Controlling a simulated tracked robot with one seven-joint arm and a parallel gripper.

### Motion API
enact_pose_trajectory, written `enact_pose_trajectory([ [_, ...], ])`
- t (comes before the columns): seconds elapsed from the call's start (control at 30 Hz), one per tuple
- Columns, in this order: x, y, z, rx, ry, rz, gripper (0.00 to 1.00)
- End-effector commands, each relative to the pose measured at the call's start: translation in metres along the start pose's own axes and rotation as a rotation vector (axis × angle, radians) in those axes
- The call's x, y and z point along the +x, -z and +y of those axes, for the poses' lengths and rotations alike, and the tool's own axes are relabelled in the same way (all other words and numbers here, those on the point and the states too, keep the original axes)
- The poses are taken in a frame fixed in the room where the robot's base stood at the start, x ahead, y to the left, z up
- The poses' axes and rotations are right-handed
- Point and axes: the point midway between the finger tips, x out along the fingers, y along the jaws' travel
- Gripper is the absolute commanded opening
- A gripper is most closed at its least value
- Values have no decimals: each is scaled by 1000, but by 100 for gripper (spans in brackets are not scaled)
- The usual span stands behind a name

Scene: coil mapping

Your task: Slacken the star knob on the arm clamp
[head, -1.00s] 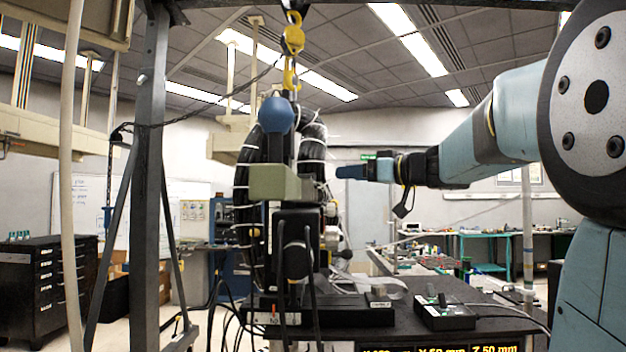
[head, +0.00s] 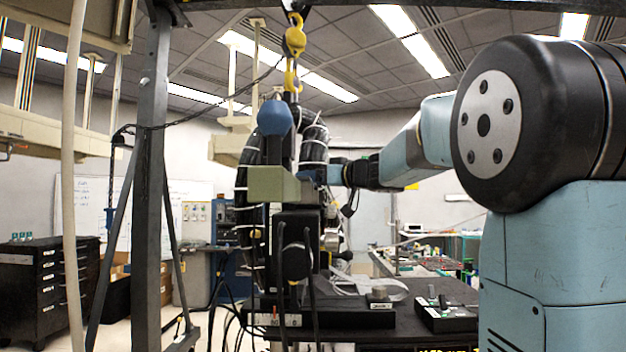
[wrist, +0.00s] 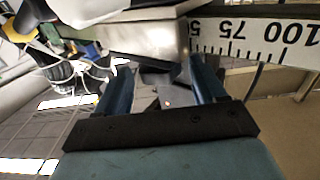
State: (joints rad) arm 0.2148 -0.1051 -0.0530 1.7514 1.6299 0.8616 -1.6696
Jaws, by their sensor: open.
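A pale green-grey block (head: 272,184) sits on the upright machine in the head view; it looks like part of the arm clamp. My gripper (head: 333,175) is just right of it, its blue fingers partly hidden behind the machine. In the wrist view my gripper (wrist: 160,68) is open, with one blue finger on each side of a dark part (wrist: 158,77) below a pale metal block (wrist: 146,36). The dark part may be the star knob; its lobes are not clear. I cannot tell whether a finger touches it.
A ruler scale (wrist: 255,38) runs close beside the right finger in the wrist view. Thick black cables (head: 314,145) loop around the machine. A yellow hook (head: 293,45) hangs above it. A control box (head: 445,315) stands on the dark table (head: 400,325).

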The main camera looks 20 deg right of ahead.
Motion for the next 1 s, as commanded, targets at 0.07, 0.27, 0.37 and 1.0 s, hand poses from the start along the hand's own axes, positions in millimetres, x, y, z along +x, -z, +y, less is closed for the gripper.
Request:
enact_pose_trajectory([
  [0.07,4,0,0,0,1,0,70],
  [0.27,6,0,0,0,0,0,70],
  [0.37,6,0,0,0,0,0,70],
  [1.0,6,0,0,1,-1,0,14],
])
